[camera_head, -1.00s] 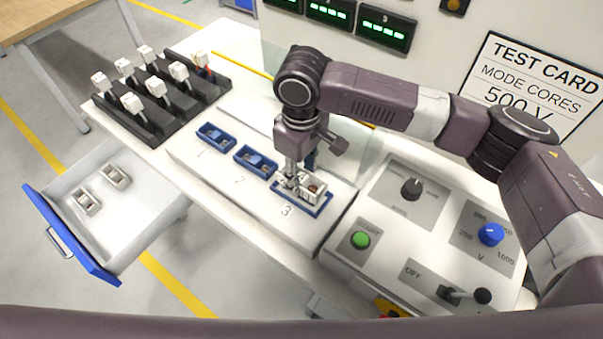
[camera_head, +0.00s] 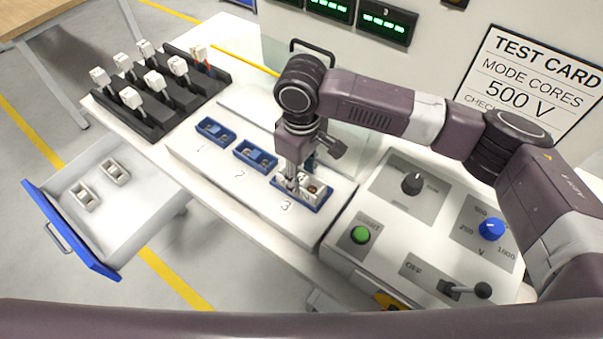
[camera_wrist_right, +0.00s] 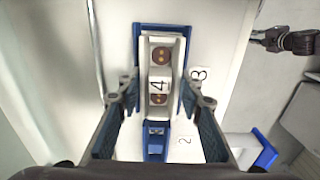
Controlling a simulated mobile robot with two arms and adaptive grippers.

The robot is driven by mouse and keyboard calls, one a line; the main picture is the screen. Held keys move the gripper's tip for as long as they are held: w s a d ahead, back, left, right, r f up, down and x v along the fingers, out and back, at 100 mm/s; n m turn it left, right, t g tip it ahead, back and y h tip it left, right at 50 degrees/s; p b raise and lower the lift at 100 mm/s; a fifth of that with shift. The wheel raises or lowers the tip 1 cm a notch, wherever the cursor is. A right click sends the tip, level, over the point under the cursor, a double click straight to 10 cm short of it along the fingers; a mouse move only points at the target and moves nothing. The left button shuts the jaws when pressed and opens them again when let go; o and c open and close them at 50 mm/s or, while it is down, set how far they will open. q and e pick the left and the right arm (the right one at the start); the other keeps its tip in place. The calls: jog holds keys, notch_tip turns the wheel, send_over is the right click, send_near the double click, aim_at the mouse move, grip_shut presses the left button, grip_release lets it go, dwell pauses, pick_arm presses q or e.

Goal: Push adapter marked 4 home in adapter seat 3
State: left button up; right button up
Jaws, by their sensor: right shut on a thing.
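The adapter marked 4 (camera_head: 313,188) is a white block with two brown round sockets. It lies lengthwise over blue adapter seat 3 (camera_head: 318,208), by the printed 3. My left gripper is out of view.
Blue seats 1 (camera_head: 215,131) and 2 (camera_head: 256,157) hold no white adapter. A black rack (camera_head: 157,128) with white-headed plugs stands at back left. An open drawer (camera_head: 73,231) holds two adapters. A control panel (camera_head: 385,251) with knobs and lever is close on the right.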

jog(key=shift+f, duration=0.25)
jog(key=o, duration=1.3)
jog(key=shift+o, duration=0.2)
jog(key=shift+r, duration=0.1)
notch_tip(320, 180, up, 23)
jog(key=p, duration=1.2)
jog(key=shift+p, duration=0.4)
